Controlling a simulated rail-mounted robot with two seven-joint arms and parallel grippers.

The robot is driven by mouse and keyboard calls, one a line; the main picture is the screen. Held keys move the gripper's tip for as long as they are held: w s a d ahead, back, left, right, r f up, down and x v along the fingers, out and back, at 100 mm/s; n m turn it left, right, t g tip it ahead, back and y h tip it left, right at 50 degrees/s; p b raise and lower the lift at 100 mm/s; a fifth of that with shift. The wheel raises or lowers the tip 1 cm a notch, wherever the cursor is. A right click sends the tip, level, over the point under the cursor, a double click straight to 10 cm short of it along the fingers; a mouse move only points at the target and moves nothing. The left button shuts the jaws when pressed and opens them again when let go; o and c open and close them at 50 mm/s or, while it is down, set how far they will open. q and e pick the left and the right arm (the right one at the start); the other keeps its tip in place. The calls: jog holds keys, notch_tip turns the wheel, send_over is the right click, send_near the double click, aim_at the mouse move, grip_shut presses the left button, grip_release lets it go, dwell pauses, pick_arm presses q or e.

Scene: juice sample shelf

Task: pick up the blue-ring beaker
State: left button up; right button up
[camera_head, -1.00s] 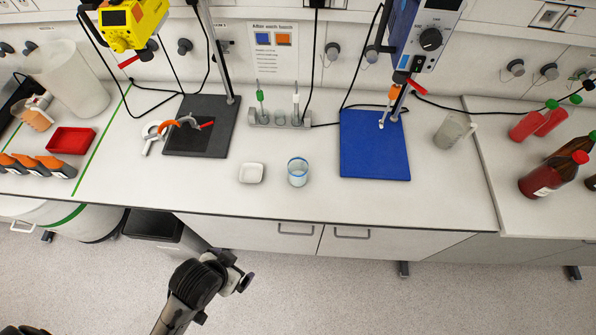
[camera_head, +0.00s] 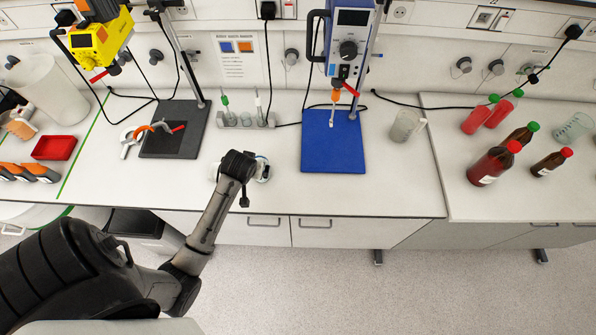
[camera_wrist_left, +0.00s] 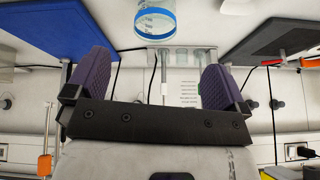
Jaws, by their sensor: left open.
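The blue-ring beaker (camera_head: 264,171) stands on the white bench in the head view, largely hidden behind my left gripper (camera_head: 243,166). In the left wrist view the clear beaker (camera_wrist_left: 155,22) shows at the top edge, with its blue ring and dark markings, cut off by the frame. My left gripper (camera_wrist_left: 155,72) has its two purple fingers wide apart there, with nothing between them. The beaker lies beyond the fingertips, roughly in line with the gap. My right gripper is not in view.
A blue mat (camera_head: 333,151) under a blue stirrer (camera_head: 349,45) lies right of the beaker. A black stand base (camera_head: 174,135) is to the left. A rack (camera_head: 245,120) stands behind; a clear jug (camera_head: 405,126) is farther right.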

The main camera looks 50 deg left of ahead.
pick_arm(q)
jog(key=shift+w+a+f+n, duration=0.35)
jog(key=shift+w+a+f, duration=0.55)
jog(key=shift+f, duration=1.15)
jog(key=shift+w+a+f+n, duration=0.3)
jog(key=shift+w+a+f, duration=0.6)
jog(key=shift+f, duration=1.1)
jog(key=shift+w+a+f+n, duration=0.5)
jog(key=shift+w+f, duration=0.65)
jog(key=shift+f, duration=0.9)
jog(key=shift+a, duration=0.1)
jog(key=c, duration=1.1)
jog(key=shift+c, duration=0.3)
jog(key=shift+r, duration=0.25)
